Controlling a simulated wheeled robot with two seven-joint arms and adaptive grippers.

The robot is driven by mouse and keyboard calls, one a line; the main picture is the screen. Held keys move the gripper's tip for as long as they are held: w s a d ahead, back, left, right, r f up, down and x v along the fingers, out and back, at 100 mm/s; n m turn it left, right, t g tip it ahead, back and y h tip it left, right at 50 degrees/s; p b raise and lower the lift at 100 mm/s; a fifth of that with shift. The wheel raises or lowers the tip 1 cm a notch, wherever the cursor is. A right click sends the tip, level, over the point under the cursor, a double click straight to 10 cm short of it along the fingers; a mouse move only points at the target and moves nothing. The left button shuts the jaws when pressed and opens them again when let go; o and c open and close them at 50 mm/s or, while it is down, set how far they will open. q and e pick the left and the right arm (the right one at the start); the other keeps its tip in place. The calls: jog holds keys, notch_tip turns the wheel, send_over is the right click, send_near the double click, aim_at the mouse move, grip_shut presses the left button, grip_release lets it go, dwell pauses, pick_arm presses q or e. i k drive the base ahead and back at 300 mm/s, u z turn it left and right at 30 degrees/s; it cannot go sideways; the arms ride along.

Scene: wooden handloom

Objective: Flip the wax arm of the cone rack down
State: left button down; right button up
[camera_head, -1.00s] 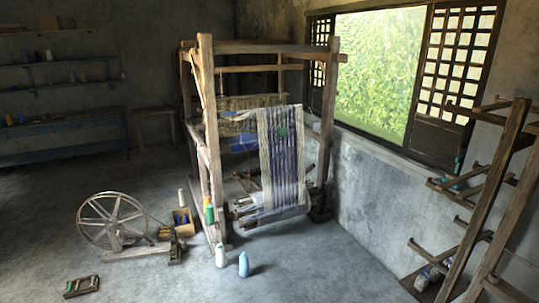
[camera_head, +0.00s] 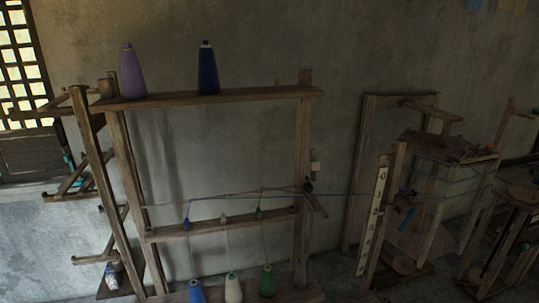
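The wooden cone rack (camera_head: 222,96) stands against the grey wall in the middle of the view. A purple cone (camera_head: 127,73) and a dark blue cone (camera_head: 208,70) stand on its top shelf. Blue, white and green cones stand at its base, with threads rising to the middle rail (camera_head: 222,226). On its right post a short wooden piece (camera_head: 316,202) slants out and down near a dark fitting; a small pale block (camera_head: 315,168) sits above it. I cannot tell which of these is the wax arm or how it is set. Neither gripper is in view.
A post with a numbered white scale (camera_head: 375,222) stands right of the rack, and a blue thread runs toward it. Wooden frames (camera_head: 440,190) crowd the right side. A peg stand (camera_head: 98,190) and a lattice window (camera_head: 22,75) are at the left.

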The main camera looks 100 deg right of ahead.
aim_at(315, 166)
jog(key=z, duration=3.95)
